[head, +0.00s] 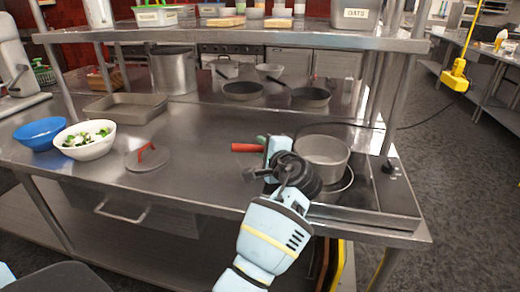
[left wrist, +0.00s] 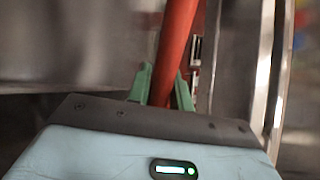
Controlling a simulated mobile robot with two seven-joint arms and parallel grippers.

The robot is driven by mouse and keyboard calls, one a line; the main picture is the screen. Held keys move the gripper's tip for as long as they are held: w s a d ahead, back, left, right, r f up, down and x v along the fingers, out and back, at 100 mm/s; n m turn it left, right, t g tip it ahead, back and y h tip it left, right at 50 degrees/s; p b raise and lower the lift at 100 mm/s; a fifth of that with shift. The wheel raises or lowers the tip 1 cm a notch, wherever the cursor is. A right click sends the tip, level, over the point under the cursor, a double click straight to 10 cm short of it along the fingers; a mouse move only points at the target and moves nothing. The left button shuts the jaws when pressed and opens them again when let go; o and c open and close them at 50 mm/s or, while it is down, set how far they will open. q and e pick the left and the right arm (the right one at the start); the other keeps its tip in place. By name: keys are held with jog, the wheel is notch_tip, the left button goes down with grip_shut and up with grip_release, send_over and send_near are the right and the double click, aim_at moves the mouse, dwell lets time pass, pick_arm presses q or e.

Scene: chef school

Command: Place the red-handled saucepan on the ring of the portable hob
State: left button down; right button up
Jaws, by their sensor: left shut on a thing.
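The saucepan (head: 322,150) is grey metal, upright, with a red handle pointing left (head: 246,148). My left gripper (head: 272,148) is shut on the red handle between the pan and the handle's end. The left wrist view shows the red handle (left wrist: 178,40) between the green fingers. The portable hob (head: 385,192) is a flat dark unit at the right end of the steel counter. The pan is over the hob. Part of the ring (head: 347,184) shows in front of and below the pan; my gripper hides some. I cannot tell whether the pan touches it. My right gripper is not in view.
A lid with a red handle (head: 147,157), a white bowl of food (head: 85,140), a blue bowl (head: 40,133) and a baking tin (head: 126,108) stand on the left. Frying pans (head: 311,97) stand behind. A shelf (head: 240,37) overhangs the back. The middle counter is clear.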

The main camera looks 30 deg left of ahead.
pick_arm(q)
jog(key=shift+r, duration=0.1)
jog(key=shift+d, duration=0.2)
jog(key=c, duration=1.3)
grip_release()
jog(key=shift+a, duration=0.1)
jog(key=shift+o, duration=0.2)
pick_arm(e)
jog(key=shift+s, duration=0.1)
pick_arm(q)
jog(key=shift+s, duration=0.1)
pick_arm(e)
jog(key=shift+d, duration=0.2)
